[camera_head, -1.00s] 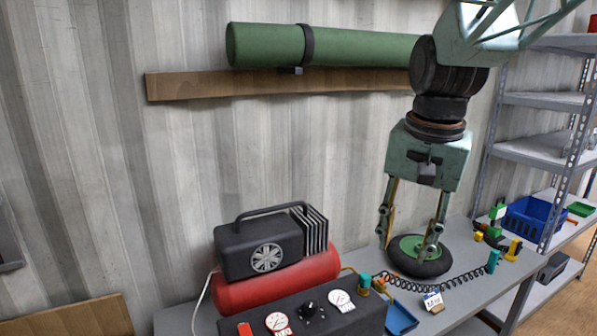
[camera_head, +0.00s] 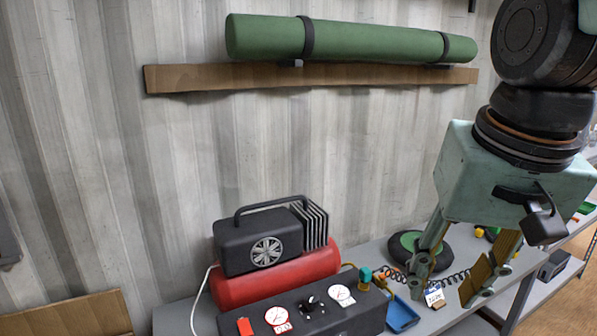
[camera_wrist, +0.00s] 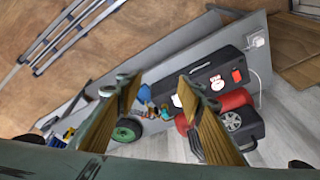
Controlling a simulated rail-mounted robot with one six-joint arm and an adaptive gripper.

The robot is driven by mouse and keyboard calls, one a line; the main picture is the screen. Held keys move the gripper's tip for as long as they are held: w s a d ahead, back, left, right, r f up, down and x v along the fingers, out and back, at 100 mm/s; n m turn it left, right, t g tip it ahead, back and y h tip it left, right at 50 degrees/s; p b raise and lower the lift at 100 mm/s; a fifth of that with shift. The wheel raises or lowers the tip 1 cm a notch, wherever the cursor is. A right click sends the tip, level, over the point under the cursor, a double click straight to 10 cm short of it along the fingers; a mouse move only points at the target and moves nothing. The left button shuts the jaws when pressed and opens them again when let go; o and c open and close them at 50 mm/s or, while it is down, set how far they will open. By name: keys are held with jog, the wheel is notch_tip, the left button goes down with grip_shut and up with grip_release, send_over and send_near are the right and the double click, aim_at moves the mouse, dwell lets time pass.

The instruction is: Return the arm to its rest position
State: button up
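My gripper (camera_head: 445,290) hangs pointing down at the right of the head view, in front of the workbench. Its two fingers with wooden-looking pads are spread apart, with nothing between them. In the wrist view my gripper (camera_wrist: 168,95) also shows open and empty, with the bench and floor far below. The arm is bent, with its upper links partly out of the head view.
A grey bench (camera_head: 375,255) carries a red and black compressor (camera_head: 275,275), a wheel with a green hub (camera_head: 402,245), a blue tray (camera_head: 402,316) and a coiled hose. A green roll (camera_head: 370,40) hangs on the wall. Free air surrounds the gripper.

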jog(key=s+f+n+b, duration=0.1)
jog(key=s+f+n, duration=0.1)
jog(key=s, duration=0.9)
jog(key=shift+f+n+t, duration=0.3)
jog(key=shift+f+t, duration=0.1)
jog(key=shift+f, duration=0.05)
